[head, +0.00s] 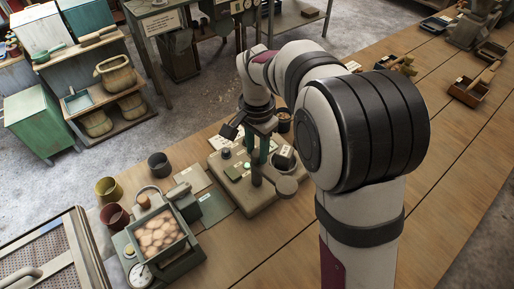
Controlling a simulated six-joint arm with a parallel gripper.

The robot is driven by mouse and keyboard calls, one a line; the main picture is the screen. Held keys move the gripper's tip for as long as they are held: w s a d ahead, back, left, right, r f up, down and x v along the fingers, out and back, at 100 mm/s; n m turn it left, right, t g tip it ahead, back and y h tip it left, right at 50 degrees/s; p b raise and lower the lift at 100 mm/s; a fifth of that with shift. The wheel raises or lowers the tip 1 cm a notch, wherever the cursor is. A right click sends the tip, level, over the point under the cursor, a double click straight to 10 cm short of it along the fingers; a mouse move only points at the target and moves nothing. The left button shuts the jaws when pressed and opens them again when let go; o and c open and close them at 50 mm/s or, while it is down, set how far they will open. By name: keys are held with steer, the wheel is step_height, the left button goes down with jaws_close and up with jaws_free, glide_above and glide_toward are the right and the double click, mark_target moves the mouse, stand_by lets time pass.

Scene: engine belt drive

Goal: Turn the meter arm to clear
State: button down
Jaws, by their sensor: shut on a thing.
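My gripper (260,156) reaches down over a grey-beige block-shaped unit (262,205) on the wooden bench. It is shut on a small part at the unit's top, which looks like the meter arm; the fingers largely hide it, and its angle cannot be told. A round disc (286,187) sits at the unit's front right.
A box of round tan pieces (160,233) with a dial gauge (141,274) stands at left front, near several small pots (159,164). Flat grey-green sheets (214,205) lie between it and the unit.

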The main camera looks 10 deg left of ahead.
steer(key=shift+m, duration=0.8)
steer(key=c, duration=0.5)
jaws_free()
steer(key=shift+r, duration=0.1)
step_height(320, 180, up, 16)
steer(key=shift+f, duration=0.2)
